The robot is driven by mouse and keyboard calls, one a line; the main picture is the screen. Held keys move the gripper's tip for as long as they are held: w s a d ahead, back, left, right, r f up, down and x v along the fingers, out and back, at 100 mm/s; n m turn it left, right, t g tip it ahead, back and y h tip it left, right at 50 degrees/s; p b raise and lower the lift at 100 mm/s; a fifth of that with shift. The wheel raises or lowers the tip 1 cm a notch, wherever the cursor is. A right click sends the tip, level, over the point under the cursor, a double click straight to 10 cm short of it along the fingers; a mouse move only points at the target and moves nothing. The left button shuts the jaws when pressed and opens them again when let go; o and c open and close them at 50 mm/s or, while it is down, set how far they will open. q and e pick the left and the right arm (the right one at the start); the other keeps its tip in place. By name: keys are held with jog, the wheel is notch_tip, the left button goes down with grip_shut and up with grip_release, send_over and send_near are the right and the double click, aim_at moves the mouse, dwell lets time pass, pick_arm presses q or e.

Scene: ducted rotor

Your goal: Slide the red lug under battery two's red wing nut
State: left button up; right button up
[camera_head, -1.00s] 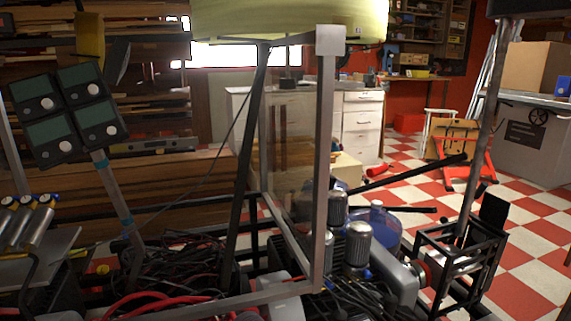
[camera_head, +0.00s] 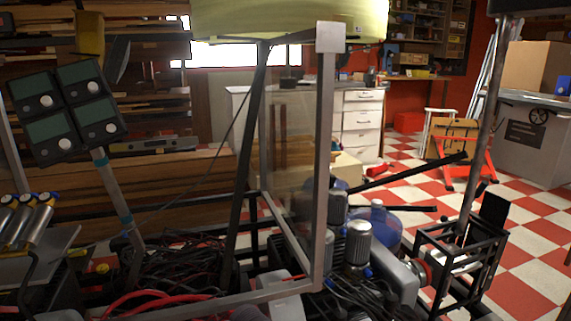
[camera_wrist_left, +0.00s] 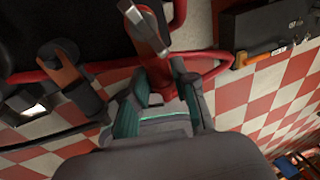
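In the left wrist view, my left gripper (camera_wrist_left: 160,84) has its dark, teal-lined fingers closed around the red sleeve of the lug (camera_wrist_left: 160,74). The lug's flat grey metal tongue (camera_wrist_left: 143,27) points up the picture, away from the gripper. A red cable (camera_wrist_left: 212,72) curves out to the right behind the fingers. I cannot make out battery two or its red wing nut with certainty. In the head view, red cables (camera_head: 135,299) lie at the lower left. Neither gripper can be picked out clearly there.
In the wrist view, a black box with an orange part (camera_wrist_left: 256,56) is at upper right, and a dark block with an orange-brown lever (camera_wrist_left: 66,70) at left. In the head view, a grey metal frame (camera_head: 322,150) stands upright before me. A black cage (camera_head: 452,262) stands at right.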

pick_arm(q)
jog(key=o, duration=0.4)
jog(key=shift+c, duration=0.2)
jog(key=v, duration=1.2)
